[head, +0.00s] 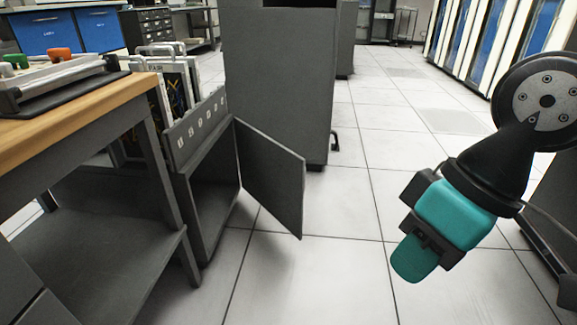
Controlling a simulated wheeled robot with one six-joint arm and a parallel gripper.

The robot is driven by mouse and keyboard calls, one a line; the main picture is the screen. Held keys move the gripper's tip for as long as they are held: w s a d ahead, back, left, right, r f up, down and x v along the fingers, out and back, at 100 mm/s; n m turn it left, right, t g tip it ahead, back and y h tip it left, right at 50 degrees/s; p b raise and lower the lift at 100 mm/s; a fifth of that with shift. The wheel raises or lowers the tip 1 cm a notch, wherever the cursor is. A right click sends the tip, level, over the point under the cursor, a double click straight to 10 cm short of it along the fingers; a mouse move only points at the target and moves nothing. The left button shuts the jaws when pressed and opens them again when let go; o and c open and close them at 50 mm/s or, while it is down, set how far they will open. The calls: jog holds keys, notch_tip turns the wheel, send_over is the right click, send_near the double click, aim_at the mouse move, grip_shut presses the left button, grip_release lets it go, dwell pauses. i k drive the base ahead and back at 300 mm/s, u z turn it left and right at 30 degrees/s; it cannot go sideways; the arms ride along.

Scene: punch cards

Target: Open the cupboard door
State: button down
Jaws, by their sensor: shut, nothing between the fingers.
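The grey cupboard (206,140) stands on the floor at the left, just right of the wooden-topped bench. Its dark grey door (270,177) is swung open and stands out to the right, so the shadowed inside shows. The inside looks empty as far as I can see. My gripper (412,262) is at the lower right, above the floor and pointing down. It is teal and black, shut and empty. It is well to the right of the door and apart from it.
The bench (100,110) with a device on top fills the left. A tall grey cabinet (280,80) stands behind the door. Racks with blue and white panels (490,45) line the upper right. The tiled floor (350,220) between door and gripper is clear.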

aim_at(272, 174)
jog(key=z, duration=0.05)
jog(key=k, duration=0.3)
jog(key=u, duration=0.8)
jog(key=i, duration=1.6)
jog(key=z, duration=0.6)
